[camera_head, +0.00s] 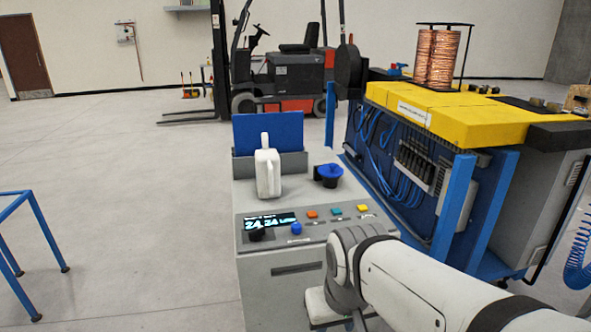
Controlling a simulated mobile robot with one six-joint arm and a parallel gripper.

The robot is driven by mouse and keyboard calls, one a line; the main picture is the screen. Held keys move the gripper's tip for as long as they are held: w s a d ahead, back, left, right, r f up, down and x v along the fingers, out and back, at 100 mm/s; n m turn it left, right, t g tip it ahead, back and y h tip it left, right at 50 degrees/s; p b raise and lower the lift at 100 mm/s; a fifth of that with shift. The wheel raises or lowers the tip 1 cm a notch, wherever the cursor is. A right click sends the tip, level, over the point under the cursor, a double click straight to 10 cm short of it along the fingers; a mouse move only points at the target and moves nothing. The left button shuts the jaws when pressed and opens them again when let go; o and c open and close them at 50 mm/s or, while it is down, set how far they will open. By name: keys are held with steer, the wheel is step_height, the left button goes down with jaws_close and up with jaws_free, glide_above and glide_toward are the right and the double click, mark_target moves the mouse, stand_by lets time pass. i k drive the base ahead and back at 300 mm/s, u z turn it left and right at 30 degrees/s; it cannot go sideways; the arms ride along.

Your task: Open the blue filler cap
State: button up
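The blue filler cap (329,170) sits on top of the grey console, right of centre in the head view. It rests on a dark round neck (329,182) and looks closed, though the seam between them is too small to make out. My arm reaches in from the lower right and bends down in front of the console, nearer the camera than the cap and apart from it. The fingers of my gripper do not show; they are hidden or below the bottom edge of the picture.
A white jug (267,175) stands on the console (252,196) left of the cap. A blue panel (270,130) rises behind. Buttons, knobs and a lit display (268,222) line the front. A yellow-topped machine (460,108) stands close on the right.

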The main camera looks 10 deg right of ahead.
mark_target(331, 170)
steer(key=z, duration=1.7)
steer(key=i, duration=0.9)
steer(key=u, duration=1.15)
